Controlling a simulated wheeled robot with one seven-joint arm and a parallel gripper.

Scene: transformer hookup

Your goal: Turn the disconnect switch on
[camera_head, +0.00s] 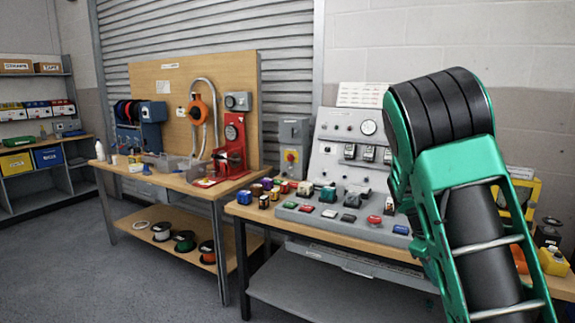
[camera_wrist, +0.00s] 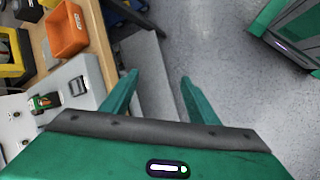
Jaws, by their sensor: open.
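The disconnect switch (camera_head: 293,145) looks to be the grey box with a round red knob on a yellow plate, at the back of the right bench beside the tall control panel. The knob (camera_head: 291,156) is too small to read its position. My gripper (camera_wrist: 160,97) shows in the wrist view with its two green fingers apart and nothing between them. It points down past a bench edge toward the floor. The disconnect switch does not show in the wrist view. In the head view my green and black arm fills the right side and the gripper is hidden.
The sloped control panel (camera_head: 345,155) and button console (camera_head: 345,222) stand on the right bench (camera_head: 268,218), with several small coloured parts at its left end. A left bench (camera_head: 175,180) holds a red press (camera_head: 232,150). An orange bin (camera_wrist: 66,30) lies near my gripper. Floor between the benches is narrow.

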